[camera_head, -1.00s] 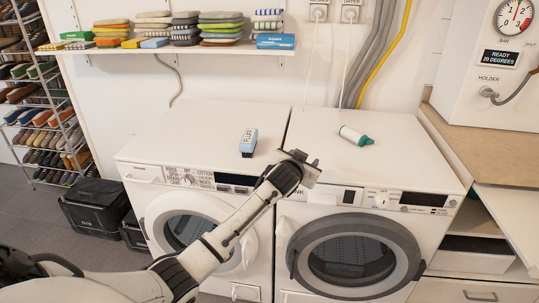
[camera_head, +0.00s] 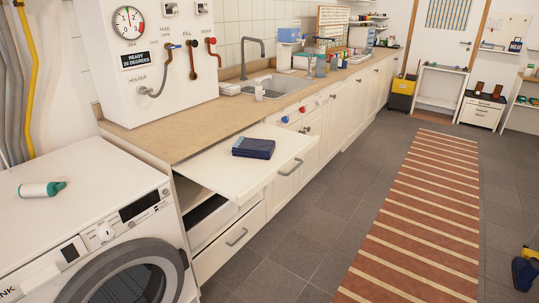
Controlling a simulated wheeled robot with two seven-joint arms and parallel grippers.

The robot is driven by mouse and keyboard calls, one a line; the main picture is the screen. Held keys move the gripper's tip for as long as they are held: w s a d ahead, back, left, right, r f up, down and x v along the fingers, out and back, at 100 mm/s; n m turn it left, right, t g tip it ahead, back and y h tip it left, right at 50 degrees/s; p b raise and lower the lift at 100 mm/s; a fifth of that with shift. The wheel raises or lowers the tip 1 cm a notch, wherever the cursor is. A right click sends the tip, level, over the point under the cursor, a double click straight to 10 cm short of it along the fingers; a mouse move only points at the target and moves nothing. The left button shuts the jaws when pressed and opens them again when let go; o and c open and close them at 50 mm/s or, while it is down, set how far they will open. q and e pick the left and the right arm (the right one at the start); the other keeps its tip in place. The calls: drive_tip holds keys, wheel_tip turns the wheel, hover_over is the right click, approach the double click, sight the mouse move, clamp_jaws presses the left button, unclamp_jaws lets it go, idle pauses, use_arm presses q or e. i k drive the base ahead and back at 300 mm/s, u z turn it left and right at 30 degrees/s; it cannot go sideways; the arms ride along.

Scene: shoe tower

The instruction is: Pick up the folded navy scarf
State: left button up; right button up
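The folded navy scarf (camera_head: 254,148) lies flat in a small stack on the white pull-out board (camera_head: 222,174) that juts from the counter, to the right of the washing machine. Nothing touches it from above. Neither of my grippers shows in the head view now, so their states are hidden.
A white and green bottle (camera_head: 41,189) lies on the washing machine (camera_head: 80,230) at left.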

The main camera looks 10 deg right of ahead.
sight(249, 147)
drive_tip(key=z, duration=1.7)
drive_tip(key=i, duration=3)
drive_tip(key=u, duration=2.35)
